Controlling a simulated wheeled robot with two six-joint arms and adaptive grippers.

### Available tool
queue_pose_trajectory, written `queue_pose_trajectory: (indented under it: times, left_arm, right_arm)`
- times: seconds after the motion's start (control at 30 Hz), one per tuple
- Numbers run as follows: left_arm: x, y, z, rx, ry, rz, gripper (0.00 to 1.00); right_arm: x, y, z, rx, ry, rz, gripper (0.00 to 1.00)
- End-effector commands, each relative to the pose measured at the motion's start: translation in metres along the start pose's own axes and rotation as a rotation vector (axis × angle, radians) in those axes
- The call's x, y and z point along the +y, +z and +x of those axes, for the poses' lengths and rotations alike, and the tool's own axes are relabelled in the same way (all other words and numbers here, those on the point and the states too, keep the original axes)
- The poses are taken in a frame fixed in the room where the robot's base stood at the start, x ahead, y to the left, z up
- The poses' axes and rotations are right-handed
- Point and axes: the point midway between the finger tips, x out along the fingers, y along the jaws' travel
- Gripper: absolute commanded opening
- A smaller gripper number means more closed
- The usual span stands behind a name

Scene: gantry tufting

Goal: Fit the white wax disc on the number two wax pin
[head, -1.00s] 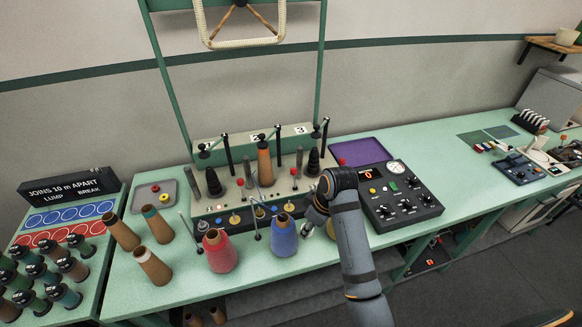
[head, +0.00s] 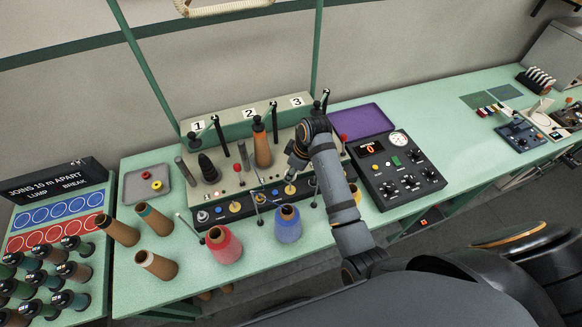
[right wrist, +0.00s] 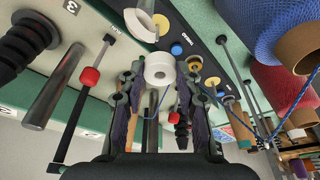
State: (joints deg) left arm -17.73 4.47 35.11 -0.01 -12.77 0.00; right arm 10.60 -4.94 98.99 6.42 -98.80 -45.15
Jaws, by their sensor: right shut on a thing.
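The white wax disc (right wrist: 159,70), a thick ring with a hole, is held between the fingertips of my right gripper (right wrist: 158,82) in the right wrist view. In the head view my right gripper (head: 291,172) hangs over the right part of the creel base, just above its front panel; the disc cannot be made out there. The number two label (head: 249,114) is on the back rail, above an orange-brown cone (head: 262,147). I cannot tell which front fitting is the number two wax pin. My left gripper is not in view.
Red (head: 223,246) and blue (head: 288,224) yarn cones stand in front of the panel. Thin guide rods rise near the gripper. A grey tray (head: 135,188) holds a red and a yellow ring. A black control box (head: 397,175) is at the right.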

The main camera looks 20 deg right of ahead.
Motion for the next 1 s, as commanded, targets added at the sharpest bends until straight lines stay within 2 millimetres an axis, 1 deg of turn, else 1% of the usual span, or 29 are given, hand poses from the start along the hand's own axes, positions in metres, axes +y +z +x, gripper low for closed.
queue_pose_trajectory:
  times: [0.03, 0.07, 0.1, 0.17, 0.27, 0.4, 0.47, 0.57, 0.8, 1.0]
  left_arm:
    - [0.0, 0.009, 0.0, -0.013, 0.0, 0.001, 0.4]
    - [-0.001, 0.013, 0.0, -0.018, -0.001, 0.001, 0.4]
    - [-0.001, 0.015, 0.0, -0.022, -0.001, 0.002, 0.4]
    - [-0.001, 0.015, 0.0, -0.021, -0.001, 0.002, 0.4]
    - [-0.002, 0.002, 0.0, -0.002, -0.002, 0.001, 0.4]
    - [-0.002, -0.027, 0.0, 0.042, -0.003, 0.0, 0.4]
    - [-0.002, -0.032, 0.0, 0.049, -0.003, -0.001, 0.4]
    - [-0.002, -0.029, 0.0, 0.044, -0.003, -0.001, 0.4]
    - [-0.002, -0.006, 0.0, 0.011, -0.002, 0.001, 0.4]
    - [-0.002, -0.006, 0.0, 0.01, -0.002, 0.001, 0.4]
  right_arm:
    - [0.0, 0.0, 0.001, 0.0, 0.0, 0.0, 0.18]
    - [0.0, 0.0, 0.002, 0.0, 0.0, 0.0, 0.18]
    - [0.0, 0.001, 0.003, 0.0, 0.0, 0.0, 0.18]
    - [0.0, 0.002, 0.005, -0.001, 0.0, 0.0, 0.18]
    - [0.0, 0.003, 0.011, -0.002, -0.001, 0.0, 0.18]
    - [0.0, 0.005, 0.018, -0.001, -0.001, 0.0, 0.18]
    - [0.0, 0.006, 0.022, -0.001, 0.0, 0.0, 0.18]
    - [0.0, 0.008, 0.028, -0.001, -0.001, 0.0, 0.18]
    - [0.0, 0.012, 0.041, -0.002, 0.0, 0.001, 0.18]
    - [0.0, 0.015, 0.052, -0.002, 0.0, 0.001, 0.18]
